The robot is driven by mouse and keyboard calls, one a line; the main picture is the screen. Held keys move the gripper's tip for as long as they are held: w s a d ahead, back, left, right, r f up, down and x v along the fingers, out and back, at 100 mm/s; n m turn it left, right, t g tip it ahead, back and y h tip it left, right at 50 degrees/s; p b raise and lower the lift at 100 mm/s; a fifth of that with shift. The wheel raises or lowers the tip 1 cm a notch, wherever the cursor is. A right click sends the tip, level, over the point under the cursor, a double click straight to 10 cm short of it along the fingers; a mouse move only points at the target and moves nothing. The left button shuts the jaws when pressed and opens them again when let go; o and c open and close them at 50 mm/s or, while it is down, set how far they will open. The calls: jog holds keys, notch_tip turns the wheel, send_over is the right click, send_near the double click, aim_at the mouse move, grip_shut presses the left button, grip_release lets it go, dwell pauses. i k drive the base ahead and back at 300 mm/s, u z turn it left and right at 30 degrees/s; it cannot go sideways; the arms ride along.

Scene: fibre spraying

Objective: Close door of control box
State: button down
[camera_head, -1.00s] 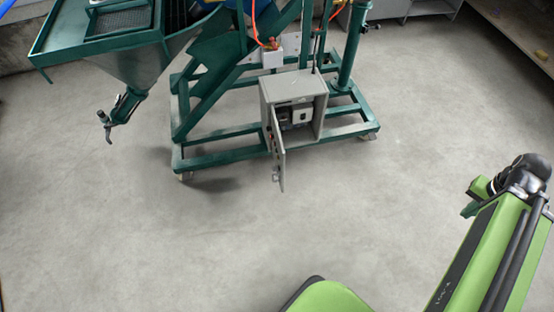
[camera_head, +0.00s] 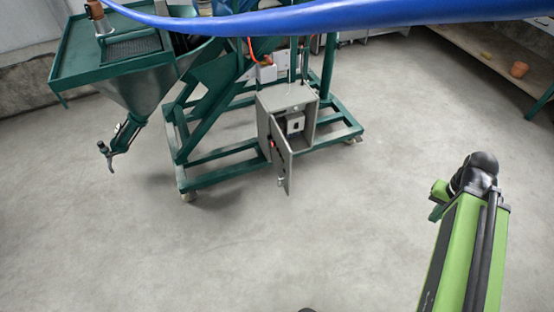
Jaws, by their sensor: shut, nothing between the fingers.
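The grey control box (camera_head: 286,96) sits on the green steel frame of the spraying machine, in the upper middle of the head view. Its door (camera_head: 281,157) stands open, swung out toward me from the box's left side. Switch parts (camera_head: 294,124) show inside the open box. My green arm (camera_head: 460,245) rises at the right, well apart from the box and door. No gripper fingers can be made out; the end of the arm is hidden behind its own links.
The green frame (camera_head: 216,181) has low bars around the box, with wheels at its corners. A hopper (camera_head: 148,80) with a spray nozzle (camera_head: 112,155) hangs at the left. A blue hose (camera_head: 380,14) crosses the top. Grey floor (camera_head: 300,250) is clear in front.

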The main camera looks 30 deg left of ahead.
aim_at(282, 144)
jog(key=u, duration=1.4)
jog(key=i, duration=1.05)
jog(key=u, duration=4.9)
jog(key=i, duration=0.1)
jog(key=z, duration=3.15)
jog(key=k, duration=1)
jog(key=u, duration=0.25)
jog(key=i, duration=1)
jog(key=u, duration=0.05)
